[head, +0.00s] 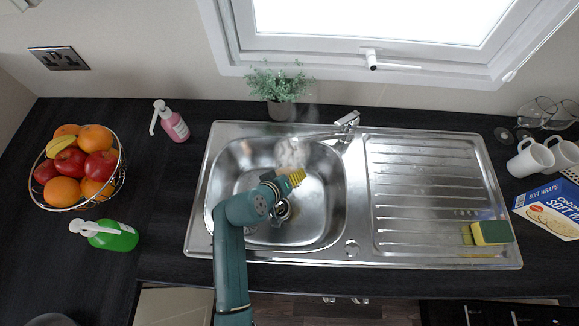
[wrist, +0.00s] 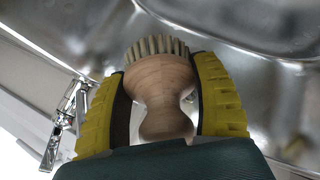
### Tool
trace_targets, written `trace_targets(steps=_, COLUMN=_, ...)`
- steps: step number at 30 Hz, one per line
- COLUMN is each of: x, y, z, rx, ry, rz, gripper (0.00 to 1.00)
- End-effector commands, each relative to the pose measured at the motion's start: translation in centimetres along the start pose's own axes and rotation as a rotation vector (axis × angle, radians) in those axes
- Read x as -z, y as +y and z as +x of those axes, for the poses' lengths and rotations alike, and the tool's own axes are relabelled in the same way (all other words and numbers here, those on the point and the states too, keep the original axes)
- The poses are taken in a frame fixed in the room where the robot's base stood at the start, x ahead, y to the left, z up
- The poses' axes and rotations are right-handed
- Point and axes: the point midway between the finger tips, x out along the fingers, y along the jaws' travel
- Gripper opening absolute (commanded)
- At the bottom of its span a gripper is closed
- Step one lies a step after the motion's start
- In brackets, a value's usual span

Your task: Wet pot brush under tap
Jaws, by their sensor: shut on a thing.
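My gripper (head: 296,177) has yellow fingers and is over the sink basin (head: 225,190) in the head view. In the wrist view my gripper (wrist: 165,100) is shut on the pot brush (wrist: 160,82), with one finger on each side of its wooden body. The brush's pale bristles point away from my gripper. The brush cannot be clearly made out in the head view. The tap (head: 347,121) stands behind the basin, its spout reaching left over it. A whitish, misty patch (head: 289,153) shows under the spout end, just beyond my fingers; whether it touches the bristles I cannot tell.
The ridged drainer (head: 425,185) lies right of the basin, with a green and yellow sponge (head: 492,232) on it. A potted plant (head: 280,90) stands behind the sink. Soap bottles (head: 172,122) and a fruit bowl (head: 75,165) are left; mugs (head: 530,158) and a box (head: 550,207) are right.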

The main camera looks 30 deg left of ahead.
Motion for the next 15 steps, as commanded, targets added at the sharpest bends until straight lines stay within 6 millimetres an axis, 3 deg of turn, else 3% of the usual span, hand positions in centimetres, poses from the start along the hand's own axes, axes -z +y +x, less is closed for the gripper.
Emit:
trace_targets(steps=3, x=-0.9, y=0.3, z=-1.9, rx=0.000, ry=0.001, rz=-0.001, gripper=0.28)
trace_targets(steps=15, x=-4.7, y=0.0, z=-5.8, rx=0.000, ry=0.003, rz=0.000, gripper=0.28)
